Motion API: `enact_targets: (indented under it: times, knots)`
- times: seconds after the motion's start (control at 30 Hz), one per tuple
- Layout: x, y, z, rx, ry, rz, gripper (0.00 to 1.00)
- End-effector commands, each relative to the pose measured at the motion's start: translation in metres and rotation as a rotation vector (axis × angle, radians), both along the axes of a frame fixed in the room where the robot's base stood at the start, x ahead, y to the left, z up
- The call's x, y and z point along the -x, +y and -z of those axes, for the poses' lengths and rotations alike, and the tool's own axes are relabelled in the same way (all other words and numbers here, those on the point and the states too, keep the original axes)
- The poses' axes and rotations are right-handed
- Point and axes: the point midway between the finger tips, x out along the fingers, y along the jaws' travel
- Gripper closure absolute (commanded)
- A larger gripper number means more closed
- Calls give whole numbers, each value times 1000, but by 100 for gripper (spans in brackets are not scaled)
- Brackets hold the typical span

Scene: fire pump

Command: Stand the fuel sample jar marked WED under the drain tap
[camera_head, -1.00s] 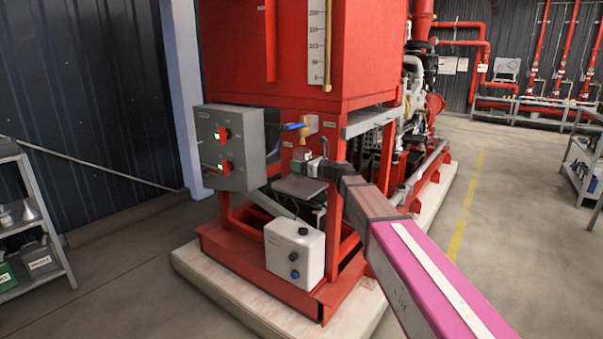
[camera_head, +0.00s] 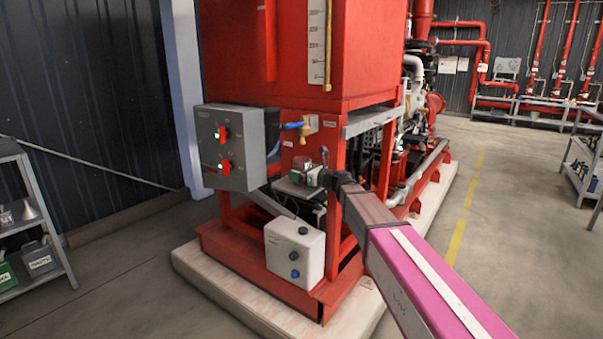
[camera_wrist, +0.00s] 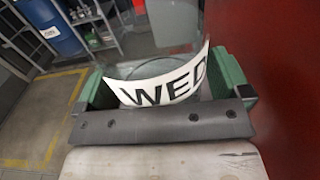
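The fuel sample jar (camera_wrist: 165,88) is clear glass with a white band reading WED, seen close up in the wrist view. My gripper (camera_head: 308,177) has its green fingers on both sides of the jar, shut on it. In the head view the gripper is low under the tank, just above or at the small grey shelf (camera_head: 291,190). The brass drain tap (camera_head: 309,126) with a blue lever is above the gripper. The jar is too small in the head view to tell whether its base touches the shelf.
A grey control box (camera_head: 230,148) with red switches stands left of the tap. The red frame post is close to the gripper on its right. A white box (camera_head: 294,251) sits below the shelf. A rack (camera_head: 30,225) with cans stands far left.

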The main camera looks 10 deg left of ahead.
Motion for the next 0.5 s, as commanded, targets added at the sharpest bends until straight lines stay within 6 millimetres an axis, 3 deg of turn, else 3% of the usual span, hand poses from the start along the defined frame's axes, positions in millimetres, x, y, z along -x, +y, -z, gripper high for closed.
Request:
enact_targets:
  times: [0.23, 0.5]
  knots:
    - [3, -7, -3, 0, 0, 1, 5]
    - [24, -53, -3, 0, 0, 3, 5]
